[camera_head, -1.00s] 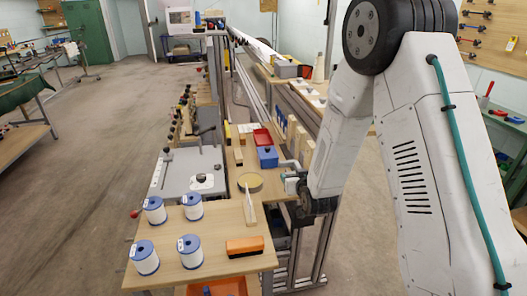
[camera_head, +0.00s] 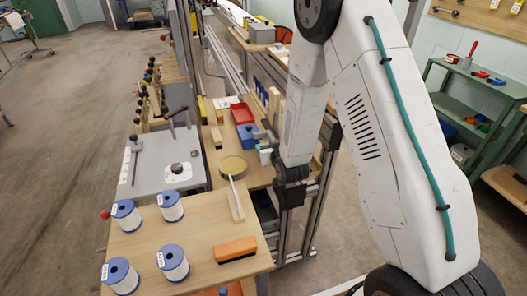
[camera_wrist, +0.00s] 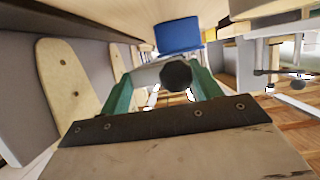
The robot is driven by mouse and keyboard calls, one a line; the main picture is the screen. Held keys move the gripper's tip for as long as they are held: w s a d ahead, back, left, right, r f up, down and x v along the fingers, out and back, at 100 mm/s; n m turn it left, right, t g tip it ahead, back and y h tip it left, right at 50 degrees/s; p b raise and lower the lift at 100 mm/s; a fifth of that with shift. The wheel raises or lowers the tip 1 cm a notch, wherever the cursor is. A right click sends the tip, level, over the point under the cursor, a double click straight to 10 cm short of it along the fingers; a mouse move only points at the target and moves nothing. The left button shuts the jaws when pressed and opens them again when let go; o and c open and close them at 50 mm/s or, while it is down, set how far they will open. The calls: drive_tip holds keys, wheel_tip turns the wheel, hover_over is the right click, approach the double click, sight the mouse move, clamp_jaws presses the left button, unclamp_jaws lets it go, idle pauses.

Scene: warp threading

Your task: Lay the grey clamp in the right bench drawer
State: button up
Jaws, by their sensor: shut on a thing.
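My gripper (camera_wrist: 163,88) has green fingers shut on the grey clamp (camera_wrist: 145,75), whose dark knob (camera_wrist: 176,75) faces the wrist camera. In the head view my gripper (camera_head: 267,153) is at the right side of the wooden bench (camera_head: 142,236), close to the blue box (camera_head: 246,136). A grey part of the clamp (camera_head: 262,138) shows beside the fingers there, partly hidden by my arm. I cannot make out the right bench drawer for certain in either view.
White thread spools (camera_head: 172,263) with blue ends stand on the bench near an orange-topped block (camera_head: 236,249). A round tin (camera_head: 233,167) and a red tray (camera_head: 242,112) lie further back. Metal frame posts (camera_head: 318,200) stand close to my arm.

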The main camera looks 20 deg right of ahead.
drive_tip(key=shift+s+f, duration=0.2)
drive_tip(key=shift+f, duration=2.65)
clamp_jaws()
drive_tip(key=o, duration=0.9)
unclamp_jaws()
drive_tip(key=shift+f, duration=0.1)
drive_tip(key=shift+w, duration=0.1)
